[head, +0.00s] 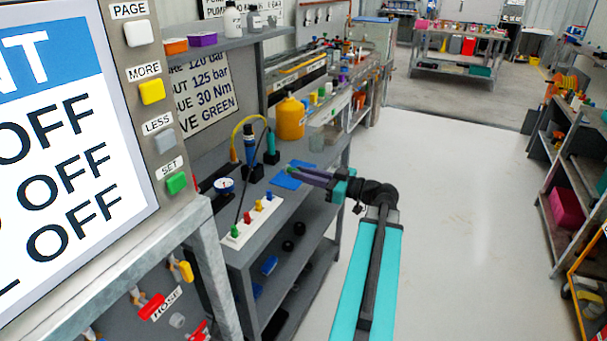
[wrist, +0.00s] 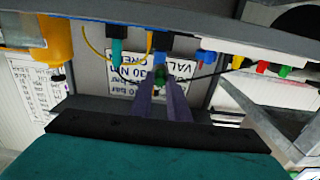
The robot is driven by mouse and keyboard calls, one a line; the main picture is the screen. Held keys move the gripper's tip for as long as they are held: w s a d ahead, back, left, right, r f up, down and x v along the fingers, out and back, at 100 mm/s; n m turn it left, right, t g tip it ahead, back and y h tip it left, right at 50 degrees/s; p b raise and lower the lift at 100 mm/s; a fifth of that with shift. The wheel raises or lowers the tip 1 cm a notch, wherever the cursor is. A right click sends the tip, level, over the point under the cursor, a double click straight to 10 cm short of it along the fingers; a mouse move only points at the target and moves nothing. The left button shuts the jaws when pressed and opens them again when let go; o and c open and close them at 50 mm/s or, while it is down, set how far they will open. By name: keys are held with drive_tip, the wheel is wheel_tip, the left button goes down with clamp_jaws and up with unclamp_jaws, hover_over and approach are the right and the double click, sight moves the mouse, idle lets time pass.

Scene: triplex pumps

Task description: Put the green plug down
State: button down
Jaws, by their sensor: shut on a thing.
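My gripper (head: 293,170) reaches left over the bench, its purple fingers close together. It is shut on a small green plug (wrist: 160,72), which shows between the fingertips in the wrist view. The plug is very small in the head view, partly hidden by the fingers. A blue mat (head: 284,182) lies on the bench below the fingers. The plug appears held above the bench, but the exact gap cannot be told. A white strip (head: 254,224) with blue, yellow, red and green pegs stands to the left, nearer the front.
A round gauge (head: 224,186), a blue cylinder with a yellow hose (head: 250,148) and a teal-and-black post (head: 270,148) stand left of my gripper. A yellow bottle (head: 290,118) stands behind. A large display panel (head: 75,130) fills the left foreground.

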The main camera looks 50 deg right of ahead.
drive_tip(key=shift+w+d+f+p, duration=0.2)
drive_tip(key=shift+w+d, duration=1.35)
drive_tip(key=shift+d, duration=0.25)
drive_tip(key=shift+w+d+f+p, duration=0.15)
drive_tip(key=shift+w+d+f, duration=0.05)
drive_tip(key=shift+w+d, duration=1.45)
drive_tip(key=shift+s+d, duration=0.1)
drive_tip(key=shift+f, duration=1.75)
drive_tip(key=shift+f+b, duration=0.55)
drive_tip(key=shift+b, duration=0.2)
drive_tip(key=c, duration=1.7)
unclamp_jaws()
drive_tip(key=shift+r+p, duration=0.25)
drive_tip(key=shift+p, duration=0.1)
